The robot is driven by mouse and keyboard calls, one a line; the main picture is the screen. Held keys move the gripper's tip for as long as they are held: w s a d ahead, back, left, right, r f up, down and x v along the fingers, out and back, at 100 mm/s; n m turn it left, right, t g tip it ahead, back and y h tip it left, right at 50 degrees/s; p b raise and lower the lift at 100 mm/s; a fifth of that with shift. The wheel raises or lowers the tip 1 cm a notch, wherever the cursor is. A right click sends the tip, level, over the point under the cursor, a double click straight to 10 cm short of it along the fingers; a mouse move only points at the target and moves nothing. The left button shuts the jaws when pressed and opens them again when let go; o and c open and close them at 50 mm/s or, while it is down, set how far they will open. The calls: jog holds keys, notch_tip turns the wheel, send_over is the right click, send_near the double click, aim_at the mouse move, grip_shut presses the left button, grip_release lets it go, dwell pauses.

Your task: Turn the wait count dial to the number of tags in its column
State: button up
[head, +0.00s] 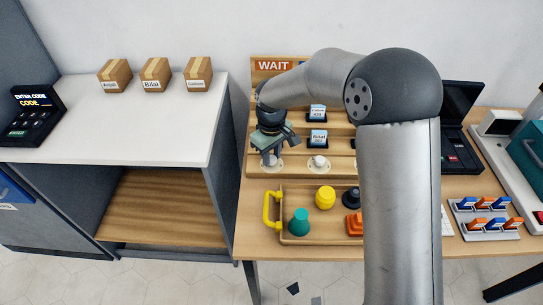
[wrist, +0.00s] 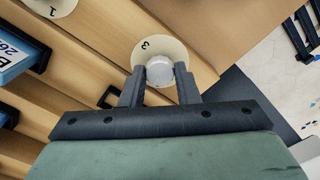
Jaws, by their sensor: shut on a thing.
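A wooden board with a WAIT sign (head: 274,66) stands at the back of the table. My gripper (head: 270,156) is at the left dial below that sign. In the wrist view my gripper (wrist: 160,76) is shut on the round white knob (wrist: 160,67) of a cream dial (wrist: 176,52), and the dial shows the number 3. A second dial (head: 318,164) stands to the right; it shows a 1 in the wrist view (wrist: 48,4). Two blue-and-white tags, an upper one (head: 317,112) and a lower one (head: 318,138), stand above the second dial. My arm hides much of the left column.
A wooden tray (head: 287,238) with a yellow handle holds a green piece (head: 299,222), a yellow piece (head: 325,197) and others. Blue and orange switches (head: 485,205) are at right. A white counter (head: 150,115) with three small boxes is at left.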

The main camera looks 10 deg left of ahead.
aim_at(272, 159)
jog(key=m, duration=0.4)
jog(key=shift+m+b, duration=0.3)
jog(key=shift+b, duration=0.1)
jog(key=m, duration=0.4)
jog(key=shift+m, duration=0.3)
jog(key=o, duration=1)
jog(key=shift+c, duration=0.2)
notch_tip(272, 159, up, 18)
jog(key=shift+f+p, duration=0.25)
jog(key=shift+p, duration=0.1)
jog(key=shift+d, duration=0.1)
